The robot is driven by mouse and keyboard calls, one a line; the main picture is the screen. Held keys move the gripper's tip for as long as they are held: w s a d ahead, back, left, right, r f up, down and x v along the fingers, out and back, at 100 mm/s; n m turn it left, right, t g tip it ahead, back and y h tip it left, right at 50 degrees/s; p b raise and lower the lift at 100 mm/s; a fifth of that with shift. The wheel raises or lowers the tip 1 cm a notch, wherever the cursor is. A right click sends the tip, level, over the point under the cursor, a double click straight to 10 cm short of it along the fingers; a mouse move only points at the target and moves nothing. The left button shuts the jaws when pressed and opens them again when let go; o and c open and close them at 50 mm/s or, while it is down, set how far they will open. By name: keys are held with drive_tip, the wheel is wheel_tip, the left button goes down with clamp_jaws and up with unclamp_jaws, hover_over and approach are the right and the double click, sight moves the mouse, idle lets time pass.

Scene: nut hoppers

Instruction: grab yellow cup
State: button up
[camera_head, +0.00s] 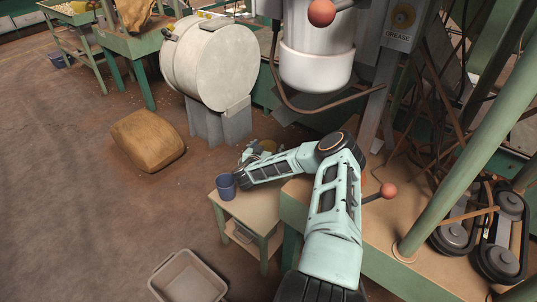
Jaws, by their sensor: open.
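A small yellow object (268,146), probably the yellow cup, shows beyond my gripper at the back of a small side table (236,208). It is partly hidden by my arm, and its shape is hard to make out. My gripper (247,152) is open at the back left of that table, close beside the yellow object. I cannot tell whether they touch.
A grey bin (188,278) stands on the floor in front. A brown sack (147,139) lies on the floor at left. A large drum (215,65) and a white machine cylinder (316,65) stand behind. A green-framed bench (385,262) with a red-knobbed lever (388,190) is at right.

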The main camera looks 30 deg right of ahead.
drive_tip(key=shift+c, duration=0.3)
drive_tip(key=c, duration=1)
drive_tip(key=shift+r, duration=0.15)
